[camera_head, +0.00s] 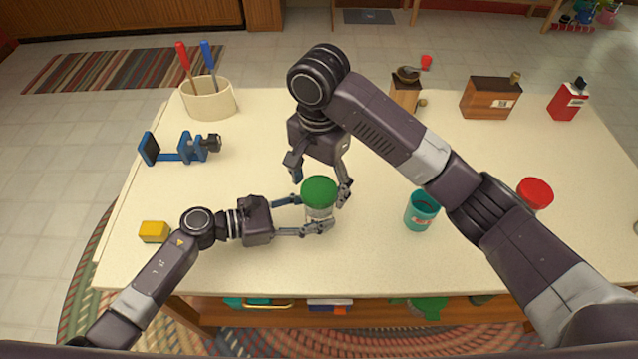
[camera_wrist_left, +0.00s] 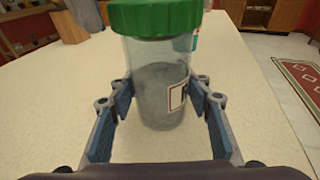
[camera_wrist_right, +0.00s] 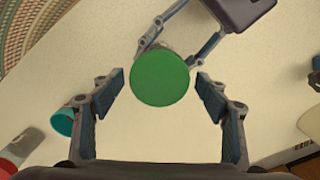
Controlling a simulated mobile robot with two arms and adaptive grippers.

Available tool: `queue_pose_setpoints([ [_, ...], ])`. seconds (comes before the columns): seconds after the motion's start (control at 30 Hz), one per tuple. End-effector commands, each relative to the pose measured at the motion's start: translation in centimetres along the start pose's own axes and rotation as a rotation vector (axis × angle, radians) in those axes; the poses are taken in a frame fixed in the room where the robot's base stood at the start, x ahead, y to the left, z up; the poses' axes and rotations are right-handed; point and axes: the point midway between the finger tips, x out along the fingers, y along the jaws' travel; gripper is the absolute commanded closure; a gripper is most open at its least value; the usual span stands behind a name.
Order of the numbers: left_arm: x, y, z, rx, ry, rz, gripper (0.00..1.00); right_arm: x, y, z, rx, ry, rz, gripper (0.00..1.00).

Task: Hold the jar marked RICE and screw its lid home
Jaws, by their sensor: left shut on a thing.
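A clear jar (camera_wrist_left: 158,85) with grey contents stands upright on the table, its label only partly seen and not readable. It shows below its green lid (camera_head: 319,192) in the head view. The lid sits on the jar's mouth; I cannot tell how tight it is. My left gripper (camera_head: 316,213) is shut on the jar's body from the left, one finger on each side. My right gripper (camera_head: 318,182) reaches down from above. In the right wrist view its fingers stand open on either side of the lid (camera_wrist_right: 160,78), with gaps to it.
A teal cup (camera_head: 421,212) and a red-lidded jar (camera_head: 535,193) stand to the right. A yellow sponge (camera_head: 154,231), a blue clamp-like tool (camera_head: 180,155) and a utensil crock (camera_head: 208,99) are at left. A grinder (camera_head: 405,92), wooden box (camera_head: 490,99) and red container (camera_head: 566,101) stand behind.

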Motion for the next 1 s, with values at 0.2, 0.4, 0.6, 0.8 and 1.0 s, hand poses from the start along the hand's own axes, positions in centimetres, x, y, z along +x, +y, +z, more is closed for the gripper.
queue_pose_setpoints([
  [0.2,0.01,-0.01,0.02,0.000,0.000,0.000,0.79,0.01,0.01,-0.02,-0.010,0.000,0.001,0.32],
  [0.4,0.01,-0.01,0.02,0.000,0.000,-0.001,0.79,0.01,0.02,-0.06,-0.218,0.001,0.001,0.32],
  [0.6,0.01,-0.02,0.01,0.000,0.000,-0.001,0.79,0.01,0.05,-0.07,-0.494,0.001,0.002,0.32],
  [0.8,0.01,-0.02,0.02,0.000,0.000,-0.001,0.79,-0.01,0.04,-0.10,-0.769,0.002,0.002,0.32],
  [1.0,0.00,-0.02,0.02,0.000,0.000,-0.001,0.79,0.02,0.03,-0.05,-1.021,0.000,0.002,0.32],
])
